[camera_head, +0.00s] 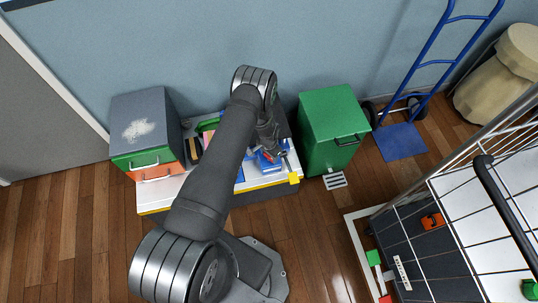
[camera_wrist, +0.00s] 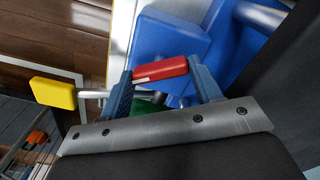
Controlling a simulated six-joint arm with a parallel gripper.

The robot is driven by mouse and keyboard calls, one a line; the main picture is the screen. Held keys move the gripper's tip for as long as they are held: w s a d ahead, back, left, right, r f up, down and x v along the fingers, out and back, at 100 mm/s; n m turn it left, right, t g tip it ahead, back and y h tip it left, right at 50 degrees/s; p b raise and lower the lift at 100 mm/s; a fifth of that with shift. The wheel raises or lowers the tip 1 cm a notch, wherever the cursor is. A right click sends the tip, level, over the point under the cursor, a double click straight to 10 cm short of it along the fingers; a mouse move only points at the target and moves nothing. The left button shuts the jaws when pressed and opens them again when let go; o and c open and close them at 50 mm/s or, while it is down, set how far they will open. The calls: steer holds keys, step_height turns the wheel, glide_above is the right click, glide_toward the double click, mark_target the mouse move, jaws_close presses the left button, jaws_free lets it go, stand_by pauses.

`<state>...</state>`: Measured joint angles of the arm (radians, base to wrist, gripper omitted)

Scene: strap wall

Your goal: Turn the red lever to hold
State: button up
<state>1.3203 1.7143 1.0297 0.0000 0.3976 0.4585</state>
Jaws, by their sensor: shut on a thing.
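The red lever (camera_wrist: 160,69) shows in the wrist view as a short red grip lying between the two blue-grey fingers of my gripper (camera_wrist: 161,76). My gripper is shut on it, one finger at each end of the red grip. In the head view my gripper (camera_head: 273,153) is at the right part of the white bench, and only a small bit of red shows there. A yellow handle (camera_wrist: 53,93) on a metal rod is left of the gripper in the wrist view, apart from it; it also shows in the head view (camera_head: 294,178). No hold mark is readable.
Blue blocks (camera_wrist: 172,45) lie close beyond the fingers. A green cabinet (camera_head: 327,125) stands right of the bench, and a grey box with green and orange drawers (camera_head: 146,125) stands at left. A blue hand truck (camera_head: 402,140) and a wire cart (camera_head: 455,215) are farther right.

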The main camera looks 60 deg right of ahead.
steer(key=m, duration=1.3)
steer(key=shift+m, duration=0.4)
stand_by(0.5)
steer(key=o, duration=0.7)
step_height(320, 180, up, 17)
steer(key=shift+r, duration=0.2)
steer(key=shift+f, duration=0.1)
stand_by(0.6)
